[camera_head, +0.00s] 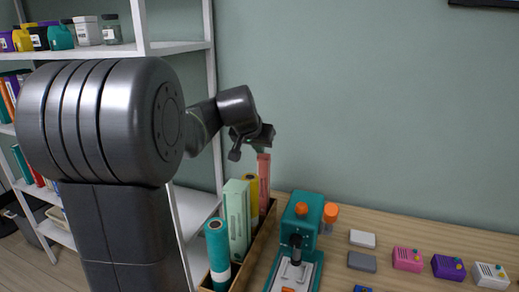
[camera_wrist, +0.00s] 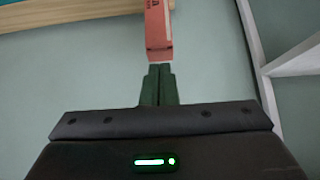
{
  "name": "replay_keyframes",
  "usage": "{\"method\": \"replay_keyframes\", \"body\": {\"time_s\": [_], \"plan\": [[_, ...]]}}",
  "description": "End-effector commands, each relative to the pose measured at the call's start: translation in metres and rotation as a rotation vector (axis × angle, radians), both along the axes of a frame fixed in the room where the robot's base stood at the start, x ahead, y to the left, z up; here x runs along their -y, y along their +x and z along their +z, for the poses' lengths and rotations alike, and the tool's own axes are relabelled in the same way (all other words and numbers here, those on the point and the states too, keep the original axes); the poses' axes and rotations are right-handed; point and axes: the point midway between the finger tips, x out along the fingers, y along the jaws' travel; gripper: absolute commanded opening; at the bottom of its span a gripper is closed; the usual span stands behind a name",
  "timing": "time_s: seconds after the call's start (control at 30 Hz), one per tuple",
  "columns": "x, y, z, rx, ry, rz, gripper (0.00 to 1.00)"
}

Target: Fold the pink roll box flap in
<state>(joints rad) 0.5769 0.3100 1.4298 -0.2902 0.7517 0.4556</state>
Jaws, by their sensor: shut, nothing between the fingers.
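The pink roll box (camera_head: 264,178) stands upright at the far end of a narrow wooden holder (camera_head: 262,236). In the wrist view the pink box (camera_wrist: 158,22) comes in from the top, with a dark slit near its close end and a paler strip at that end. I cannot clearly tell how far its flap is folded. My gripper (camera_head: 262,149) is just above the box top in the head view. In the wrist view my gripper (camera_wrist: 159,66) is shut and empty, its fingertips very close to the box end. Whether they touch is unclear.
The holder also has a teal roll (camera_head: 217,252), a pale green box (camera_head: 237,215) and a yellow roll (camera_head: 251,192), close beside the pink box. A teal machine (camera_head: 297,240) stands right of the holder. White shelving (camera_head: 180,46) is at left. Small blocks lie at right.

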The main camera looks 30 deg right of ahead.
Motion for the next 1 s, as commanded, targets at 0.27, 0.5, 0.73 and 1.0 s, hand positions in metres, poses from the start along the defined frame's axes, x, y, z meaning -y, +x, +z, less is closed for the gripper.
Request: {"method": "replay_keyframes", "body": {"time_s": [0.27,0.5,0.73,1.0], "plan": [[-0.031,-0.025,0.049,0.004,-0.003,0.001,0.0],[-0.054,-0.043,0.083,0.003,-0.002,0.002,0.0],[-0.057,-0.047,0.09,0.007,-0.007,-0.001,0.0],[-0.038,-0.033,0.088,0.025,-0.029,-0.001,0.0]]}}
